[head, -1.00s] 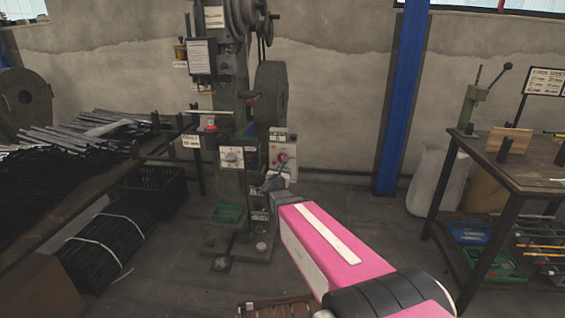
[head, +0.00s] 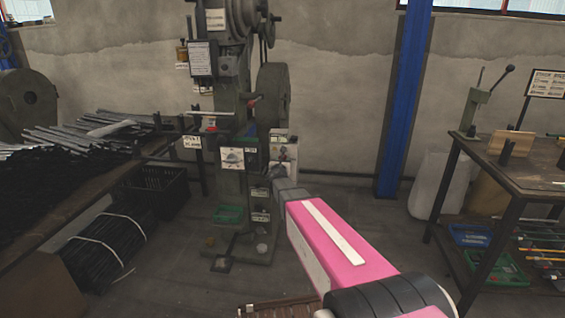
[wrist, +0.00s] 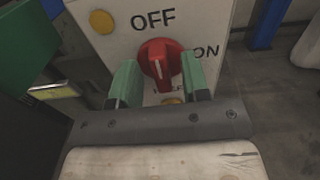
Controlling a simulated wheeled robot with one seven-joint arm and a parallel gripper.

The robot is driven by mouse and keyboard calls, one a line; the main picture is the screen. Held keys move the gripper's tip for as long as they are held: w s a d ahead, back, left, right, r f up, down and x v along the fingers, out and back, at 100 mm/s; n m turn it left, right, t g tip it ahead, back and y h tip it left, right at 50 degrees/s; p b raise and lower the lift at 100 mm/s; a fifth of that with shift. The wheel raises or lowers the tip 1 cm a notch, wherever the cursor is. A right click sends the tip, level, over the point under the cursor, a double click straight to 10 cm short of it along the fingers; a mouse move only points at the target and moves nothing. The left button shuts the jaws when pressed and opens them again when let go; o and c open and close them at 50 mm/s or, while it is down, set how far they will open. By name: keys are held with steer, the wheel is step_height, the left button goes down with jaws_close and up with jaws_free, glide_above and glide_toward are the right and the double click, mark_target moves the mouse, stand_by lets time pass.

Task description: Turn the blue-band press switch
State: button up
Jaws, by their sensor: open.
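A red rotary switch knob (wrist: 158,62) sits on a white switch box (wrist: 205,18) marked OFF above and ON to the right. My gripper (wrist: 160,80) is open, its two green fingers on either side of the knob's lower part, with gaps visible. In the head view my gripper (head: 283,160) is in front of the white box (head: 292,140) at the right side of the green press (head: 232,92) and hides much of it, including the knob. I cannot make out a blue band on this press for certain.
Another white panel (head: 231,160) is on the press front. A bench with dark rods (head: 60,165) stands left, a worktable (head: 535,165) right. A blue post (head: 405,100) stands behind. Floor (head: 350,215) between press and worktable is clear.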

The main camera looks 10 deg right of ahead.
steer(key=shift+w+d, duration=0.15)
steer(key=shift+w, duration=0.15)
steer(key=shift+c, duration=0.3)
jaws_close()
